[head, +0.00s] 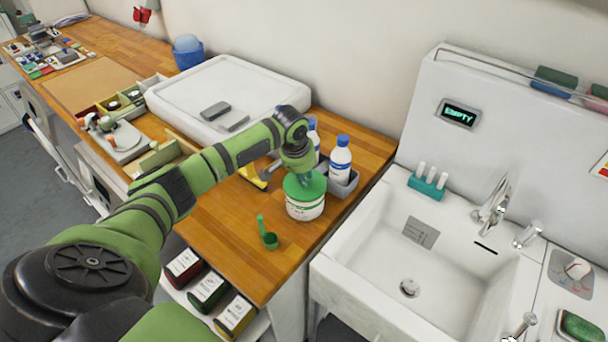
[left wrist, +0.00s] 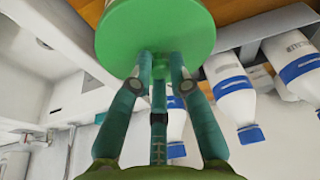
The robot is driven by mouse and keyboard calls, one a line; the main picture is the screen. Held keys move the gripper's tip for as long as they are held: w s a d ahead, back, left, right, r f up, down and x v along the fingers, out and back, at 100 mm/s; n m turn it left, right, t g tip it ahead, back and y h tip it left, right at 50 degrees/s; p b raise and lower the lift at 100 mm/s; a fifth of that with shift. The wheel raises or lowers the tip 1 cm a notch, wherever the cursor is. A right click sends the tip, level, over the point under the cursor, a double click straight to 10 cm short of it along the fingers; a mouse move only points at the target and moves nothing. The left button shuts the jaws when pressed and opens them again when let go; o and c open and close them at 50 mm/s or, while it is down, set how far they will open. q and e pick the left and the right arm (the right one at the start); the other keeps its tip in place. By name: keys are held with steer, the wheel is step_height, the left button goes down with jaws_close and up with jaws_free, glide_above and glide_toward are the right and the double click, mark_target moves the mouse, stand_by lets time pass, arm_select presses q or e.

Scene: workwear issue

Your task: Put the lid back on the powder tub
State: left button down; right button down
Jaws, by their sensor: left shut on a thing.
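The white powder tub (head: 304,210) stands upright on the wooden counter near its right end. The round green lid (head: 293,191) is over its mouth; whether it is fully seated I cannot tell. My left gripper (head: 305,178) reaches down onto the lid from above. In the left wrist view, the gripper's teal fingers (left wrist: 160,68) are shut on the lid (left wrist: 155,28), close to its flat top. The fingers hide the part they grip. My right gripper is not in view.
A white sink (head: 400,270) is to the right. The counter's front right corner is bare.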

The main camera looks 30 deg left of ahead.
arm_select(q)
steer(key=shift+f, duration=0.15)
stand_by(0.5)
steer(key=c, duration=1.1)
jaws_free()
steer(key=shift+o, duration=0.5)
steer(key=o, duration=0.4)
steer(key=shift+r, duration=3.55)
